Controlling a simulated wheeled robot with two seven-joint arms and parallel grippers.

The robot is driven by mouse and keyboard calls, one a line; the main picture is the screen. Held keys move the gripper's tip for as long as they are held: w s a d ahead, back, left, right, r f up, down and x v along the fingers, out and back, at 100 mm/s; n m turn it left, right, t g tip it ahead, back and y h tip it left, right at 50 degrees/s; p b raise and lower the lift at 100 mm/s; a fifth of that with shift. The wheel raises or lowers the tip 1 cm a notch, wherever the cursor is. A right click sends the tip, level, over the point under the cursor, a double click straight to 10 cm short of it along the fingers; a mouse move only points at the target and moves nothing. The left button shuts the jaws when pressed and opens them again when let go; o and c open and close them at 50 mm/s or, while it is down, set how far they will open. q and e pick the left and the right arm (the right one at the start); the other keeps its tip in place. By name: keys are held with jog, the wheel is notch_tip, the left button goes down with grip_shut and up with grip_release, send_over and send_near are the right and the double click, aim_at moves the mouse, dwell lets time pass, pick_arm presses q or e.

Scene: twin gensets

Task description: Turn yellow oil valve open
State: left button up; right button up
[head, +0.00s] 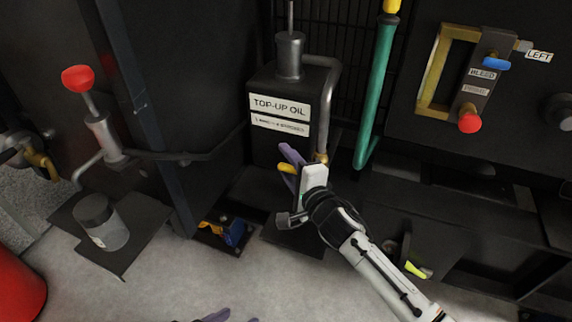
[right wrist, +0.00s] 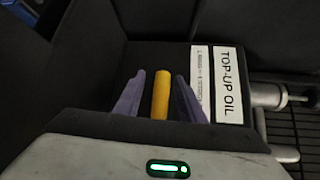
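The yellow valve handle (head: 286,168) is a short bar low on the front of the black top-up oil box (head: 262,88). In the right wrist view the handle (right wrist: 160,95) stands upright between the two purple fingers of my right gripper (right wrist: 159,78), with a gap on each side. In the head view my right gripper (head: 284,163) is at the box, just below its labels, and hides the valve body. My right gripper is open around the handle. Only purple finger parts of my left gripper (head: 232,318) show at the bottom edge; its opening is unclear.
A green pipe (head: 378,85) and a grey pipe (head: 333,100) run down near my right gripper. A red-knobbed pump (head: 102,130) and a grey canister (head: 102,222) stand left. A blue-and-yellow item (head: 235,232) lies low beside the box. A yellow-green lever (head: 416,270) sits lower right.

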jog(key=shift+w+a, duration=0.1)
jog(key=shift+w, duration=0.05)
grip_shut()
pick_arm(q)
jog(key=shift+f, duration=0.15)
jog(key=shift+w+d+r+m+h+b, duration=0.2)
jog(key=shift+d+b, duration=0.3)
jog(key=shift+b, duration=0.4)
jog(key=shift+w+d+h+b, duration=0.2)
jog(key=shift+d+b, duration=0.35)
jog(key=shift+b, duration=0.4)
jog(key=shift+w+d+r+m+h+b, duration=0.1)
jog(key=shift+d+h+b, duration=0.3)
jog(key=shift+b, duration=0.5)
pick_arm(e)
jog(key=shift+d+r+m+t+y, duration=0.2)
jog(key=shift+r+m+t+y, duration=0.05)
jog(key=shift+r+m+t, duration=0.6)
jog(key=shift+d+r+m+t+y, duration=0.2)
jog(key=shift+r+m+t, duration=0.4)
jog(key=shift+m+t, duration=0.3)
jog(key=shift+d+r+m+t+y, duration=0.25)
jog(key=shift+r+m+t, duration=0.5)
jog(key=shift+m, duration=0.3)
pick_arm(q)
jog(key=shift+d+r, duration=0.15)
jog(key=shift+r, duration=0.15)
pick_arm(e)
jog(key=shift+r, duration=0.1)
